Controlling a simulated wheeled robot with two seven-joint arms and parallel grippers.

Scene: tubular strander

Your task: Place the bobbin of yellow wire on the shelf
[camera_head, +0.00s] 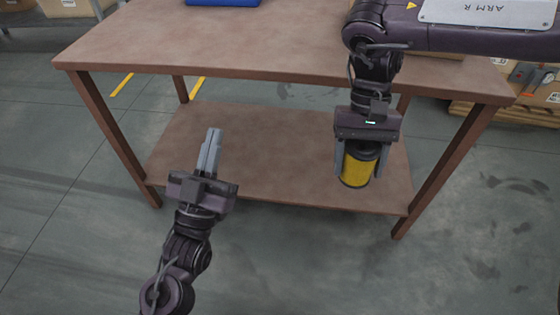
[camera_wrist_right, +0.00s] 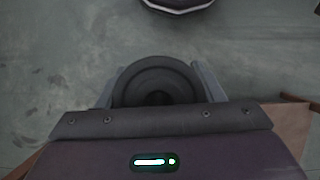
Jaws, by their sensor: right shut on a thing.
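The bobbin of yellow wire (camera_head: 356,170) has black ends and is held upright between the fingers of my right gripper (camera_head: 359,168). In the head view it overlaps the right part of the lower shelf (camera_head: 260,160) of a brown table; I cannot tell its exact height. In the right wrist view the bobbin's black end (camera_wrist_right: 155,82) fills the space between the two grey fingers, with grey floor beyond. My left gripper (camera_head: 211,152) points up, its fingers close together and empty, in front of the shelf's left part.
The brown table top (camera_head: 270,40) is above the shelf, with a blue item (camera_head: 222,2) at its back edge. The table legs (camera_head: 445,170) frame the shelf. The visible shelf is bare. Cardboard boxes (camera_head: 545,90) stand on a pallet at the right.

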